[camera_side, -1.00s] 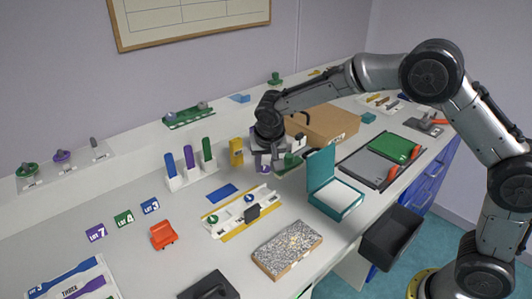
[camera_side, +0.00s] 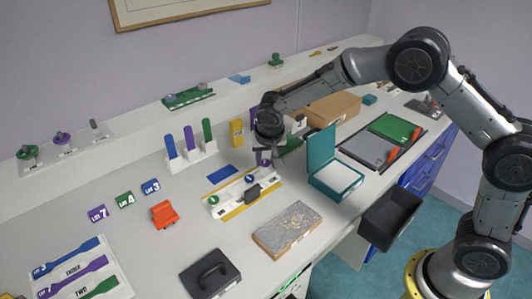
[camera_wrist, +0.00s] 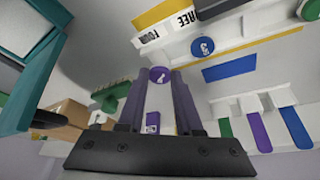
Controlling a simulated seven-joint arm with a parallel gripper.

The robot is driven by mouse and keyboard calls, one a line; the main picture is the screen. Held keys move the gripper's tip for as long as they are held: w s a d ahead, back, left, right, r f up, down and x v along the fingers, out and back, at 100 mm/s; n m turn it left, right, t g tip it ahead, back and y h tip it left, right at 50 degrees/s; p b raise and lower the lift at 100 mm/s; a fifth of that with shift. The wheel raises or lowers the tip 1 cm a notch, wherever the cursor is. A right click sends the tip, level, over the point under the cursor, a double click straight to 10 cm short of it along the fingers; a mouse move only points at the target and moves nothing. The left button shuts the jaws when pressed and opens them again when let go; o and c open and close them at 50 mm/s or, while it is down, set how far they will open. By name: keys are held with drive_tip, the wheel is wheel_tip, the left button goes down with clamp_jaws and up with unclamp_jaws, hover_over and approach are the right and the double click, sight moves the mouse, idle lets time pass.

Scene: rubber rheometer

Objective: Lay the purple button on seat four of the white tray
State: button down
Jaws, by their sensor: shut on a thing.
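My gripper (camera_side: 263,155) points down and is shut on the purple button (camera_side: 264,162), just beyond the far right end of the white tray (camera_side: 226,198). In the wrist view the purple button (camera_wrist: 158,75) shows between my fingertips (camera_wrist: 158,80), with a white mark on its face. The white tray (camera_wrist: 232,36) is ahead of it, lettered THREE and FOUR on its edge. A blue button (camera_wrist: 203,47) sits by THREE; the spot by FOUR looks bare. In the side view a green button (camera_side: 213,200) and the blue button (camera_side: 249,179) lie on the tray.
A black handle-like piece (camera_side: 253,192) is at the tray's front edge. A teal open box (camera_side: 335,177) stands close on the right. A rack with upright coloured bars (camera_side: 190,150) and a yellow block (camera_side: 236,132) stand behind. A speckled slab (camera_side: 287,230) lies in front.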

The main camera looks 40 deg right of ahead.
drive_tip(key=shift+f, duration=0.35)
drive_tip(key=shift+f, duration=0.65)
idle(0.4)
drive_tip(key=c, duration=0.5)
unclamp_jaws()
drive_tip(key=v, duration=1.3)
drive_tip(key=shift+s+r, duration=0.15)
drive_tip(key=shift+r, duration=0.2)
